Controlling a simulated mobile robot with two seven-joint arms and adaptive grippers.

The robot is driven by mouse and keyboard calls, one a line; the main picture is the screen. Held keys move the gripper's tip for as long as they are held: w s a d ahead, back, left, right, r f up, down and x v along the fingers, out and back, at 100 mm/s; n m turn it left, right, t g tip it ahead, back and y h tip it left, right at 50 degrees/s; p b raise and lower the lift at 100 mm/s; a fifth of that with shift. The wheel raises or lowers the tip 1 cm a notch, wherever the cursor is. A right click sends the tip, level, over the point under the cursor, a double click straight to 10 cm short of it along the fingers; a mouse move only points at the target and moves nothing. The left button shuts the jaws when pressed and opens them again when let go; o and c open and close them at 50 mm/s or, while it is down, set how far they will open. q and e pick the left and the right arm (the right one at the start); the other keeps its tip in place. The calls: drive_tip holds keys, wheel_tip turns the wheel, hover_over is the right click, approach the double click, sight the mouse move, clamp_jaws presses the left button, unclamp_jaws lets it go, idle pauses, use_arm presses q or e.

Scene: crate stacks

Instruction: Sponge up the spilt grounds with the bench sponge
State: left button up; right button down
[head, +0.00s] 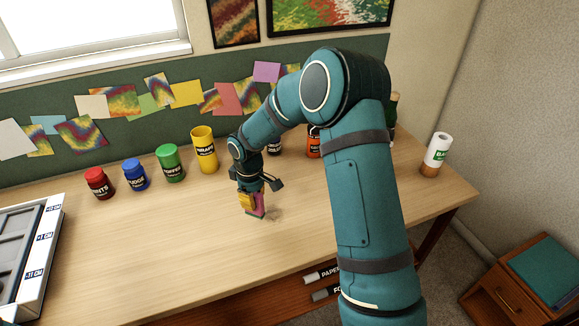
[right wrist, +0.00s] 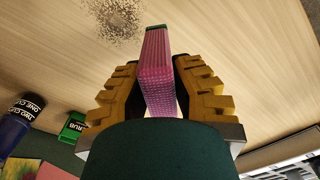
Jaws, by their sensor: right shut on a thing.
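The bench sponge (head: 260,207), pink with a thin green side, is held upright between the yellow-padded fingers of my right gripper (head: 252,199). It also shows in the right wrist view (right wrist: 157,72), with the fingers on both sides of it. The spilt grounds (head: 275,214) are a small brown speckled patch on the bench just right of the sponge. In the right wrist view the grounds (right wrist: 117,17) lie beyond the sponge's far end, apart from it in the picture. Whether the sponge touches the bench is not clear. My left gripper is out of view.
On the bench (head: 190,255), red (head: 98,184), blue (head: 135,175), green (head: 170,163) and yellow (head: 204,150) containers stand left of my arm. A framed tray (head: 45,240) lies at the left edge. A white roll (head: 438,150) stands far right. The front middle is clear.

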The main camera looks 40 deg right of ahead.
drive_tip(key=shift+r+p, duration=0.55)
drive_tip(key=shift+r, duration=0.55)
drive_tip(key=shift+d, duration=0.1)
